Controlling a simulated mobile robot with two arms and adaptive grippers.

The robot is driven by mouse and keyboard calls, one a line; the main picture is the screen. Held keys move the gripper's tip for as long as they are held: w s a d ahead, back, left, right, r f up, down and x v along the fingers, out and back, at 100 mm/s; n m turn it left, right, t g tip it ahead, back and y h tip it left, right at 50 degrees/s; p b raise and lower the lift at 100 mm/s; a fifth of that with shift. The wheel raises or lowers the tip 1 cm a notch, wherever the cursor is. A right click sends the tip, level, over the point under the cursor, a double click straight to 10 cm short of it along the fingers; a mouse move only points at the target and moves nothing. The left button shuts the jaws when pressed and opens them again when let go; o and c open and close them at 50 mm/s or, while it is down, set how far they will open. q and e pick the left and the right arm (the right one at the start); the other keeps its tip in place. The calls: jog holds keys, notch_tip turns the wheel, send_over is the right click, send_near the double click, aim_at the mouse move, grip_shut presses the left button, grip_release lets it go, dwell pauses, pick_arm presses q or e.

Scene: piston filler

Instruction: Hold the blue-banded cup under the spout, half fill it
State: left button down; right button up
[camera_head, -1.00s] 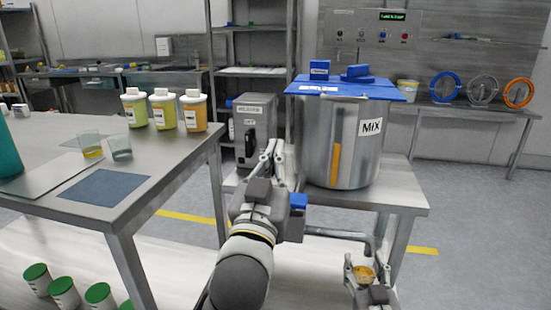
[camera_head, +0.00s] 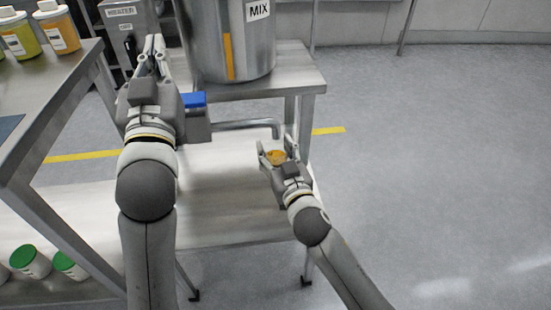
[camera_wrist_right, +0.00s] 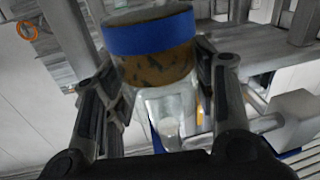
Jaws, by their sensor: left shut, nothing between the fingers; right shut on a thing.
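My right gripper (camera_head: 277,158) is shut on the cup, just below the end of the bent metal spout (camera_head: 248,123). Orange-brown content (camera_head: 278,156) shows in the cup from above. In the right wrist view the cup's blue band (camera_wrist_right: 150,35) lies between the fingers, with speckled orange-brown content (camera_wrist_right: 160,67) beside it; the fill level is hard to judge. The steel MIX tank (camera_head: 205,40) has an orange level strip (camera_head: 228,57). My left gripper (camera_head: 154,50) is shut and empty, in front of the tank's left side. A blue block (camera_head: 193,99) sits beside it.
A steel side table (camera_head: 75,85) at left carries bottles (camera_head: 58,28). Green-lidded jars (camera_head: 30,262) lie on the low shelf below it. The tank stands on a steel stand (camera_head: 290,75). The floor at right is clear.

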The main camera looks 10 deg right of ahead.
dwell(0.4)
jog(key=s+f, duration=0.1)
jog(key=s, duration=1.2)
dwell(0.6)
